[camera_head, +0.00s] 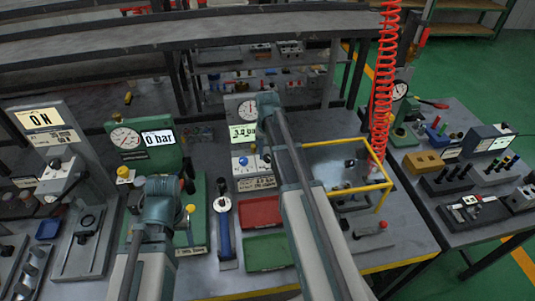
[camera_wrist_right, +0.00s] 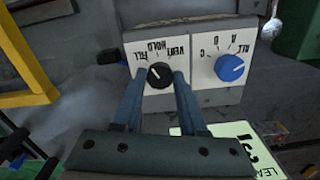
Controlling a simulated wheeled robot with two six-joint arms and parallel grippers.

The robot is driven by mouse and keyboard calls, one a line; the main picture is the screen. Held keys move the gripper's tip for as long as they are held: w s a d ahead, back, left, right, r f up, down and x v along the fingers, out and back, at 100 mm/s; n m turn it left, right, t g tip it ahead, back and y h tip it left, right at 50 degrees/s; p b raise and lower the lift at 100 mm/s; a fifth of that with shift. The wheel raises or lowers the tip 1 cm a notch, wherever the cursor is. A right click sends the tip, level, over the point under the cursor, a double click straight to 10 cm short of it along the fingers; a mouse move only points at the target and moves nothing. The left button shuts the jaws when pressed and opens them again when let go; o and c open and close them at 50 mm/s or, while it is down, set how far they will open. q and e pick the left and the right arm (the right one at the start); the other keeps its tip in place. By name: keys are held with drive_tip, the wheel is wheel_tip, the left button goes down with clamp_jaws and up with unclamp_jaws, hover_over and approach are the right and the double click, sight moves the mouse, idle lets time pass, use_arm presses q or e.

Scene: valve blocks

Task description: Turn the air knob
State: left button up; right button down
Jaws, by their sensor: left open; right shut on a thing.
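The control box (camera_wrist_right: 186,40) has a black knob (camera_wrist_right: 159,76) marked FILL, HOLD and VENT, and a blue knob (camera_wrist_right: 229,68) marked ALL, A, B, C. The lettering is upside down in the right wrist view. My right gripper (camera_wrist_right: 157,84) is shut on the black knob, one finger on each side. In the head view the blue knob (camera_head: 243,161) shows, while my right arm covers the black knob and fingertips. My left gripper (camera_head: 165,189) is open over the green stand; its fingertips are mostly hidden.
A green gauge panel (camera_head: 144,141) reads 0 bar. Red (camera_head: 259,211) and green (camera_head: 268,252) trays lie in front. A yellow-railed frame (camera_head: 386,184) and red coiled hose (camera_head: 384,80) stand at the right.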

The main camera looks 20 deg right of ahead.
sight(268, 157)
drive_tip(key=m, duration=0.4)
drive_tip(key=shift+m, duration=0.4)
idle(0.4)
drive_tip(key=shift+c, duration=2.3)
unclamp_jaws()
drive_tip(key=shift+r, duration=0.1)
wheel_tip(268, 157, up, 14)
drive_tip(key=p, duration=1.3)
drive_tip(key=shift+f+p, duration=0.2)
drive_tip(key=shift+p, duration=0.2)
drive_tip(key=shift+s, duration=0.1)
